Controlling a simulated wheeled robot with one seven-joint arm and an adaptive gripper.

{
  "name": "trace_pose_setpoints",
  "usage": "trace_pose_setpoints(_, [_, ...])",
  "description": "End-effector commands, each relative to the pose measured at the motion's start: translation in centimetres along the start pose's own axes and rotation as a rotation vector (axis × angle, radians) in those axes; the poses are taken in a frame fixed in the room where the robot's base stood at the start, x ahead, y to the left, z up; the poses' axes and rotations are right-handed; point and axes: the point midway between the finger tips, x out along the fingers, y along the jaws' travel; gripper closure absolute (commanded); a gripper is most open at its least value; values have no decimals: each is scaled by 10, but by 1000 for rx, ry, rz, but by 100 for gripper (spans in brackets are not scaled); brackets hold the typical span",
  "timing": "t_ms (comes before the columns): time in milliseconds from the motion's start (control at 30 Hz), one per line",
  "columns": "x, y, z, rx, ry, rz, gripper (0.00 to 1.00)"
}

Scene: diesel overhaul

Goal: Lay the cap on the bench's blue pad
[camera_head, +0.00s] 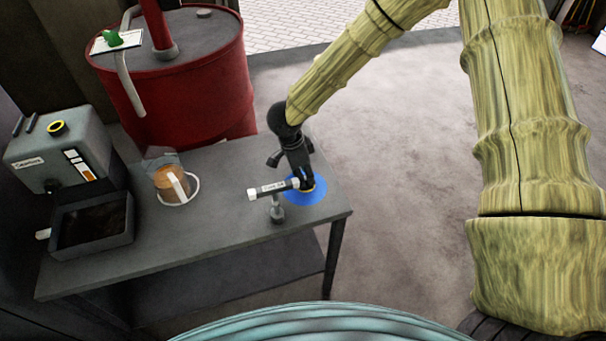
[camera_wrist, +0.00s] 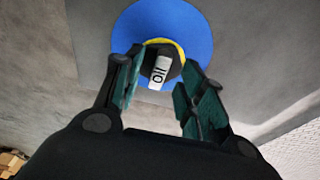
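The cap (camera_wrist: 161,66) is black with a yellow rim and a white label reading "OIL". It lies on the round blue pad (camera_wrist: 194,28) near the bench's right end, rim toward the pad as far as I can tell. In the head view, a bit of its yellow rim shows on the blue pad (camera_head: 306,197); my gripper hides most of it. My gripper (camera_wrist: 160,68) points down over the pad. Its two fingers stand apart on either side of the cap, with a narrow gap showing at the left; contact at the right finger is unclear.
On the bench (camera_head: 225,217), a small stand with a labelled crossbar (camera_head: 273,189) is close left of my gripper. A clear jug (camera_head: 168,182), a dark tray (camera_head: 92,224) and a grey tank (camera_head: 60,152) with a yellow-ringed opening are farther left. A red drum (camera_head: 190,85) stands behind.

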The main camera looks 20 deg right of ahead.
Motion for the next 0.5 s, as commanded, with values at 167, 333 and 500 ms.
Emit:
trace_pose_setpoints(167, [-26,-1,0,1,-2,-3,60])
trace_pose_setpoints(333, [-58,-1,0,0,-1,-3,60])
trace_pose_setpoints(500, [-86,-1,0,1,-2,-3,60])
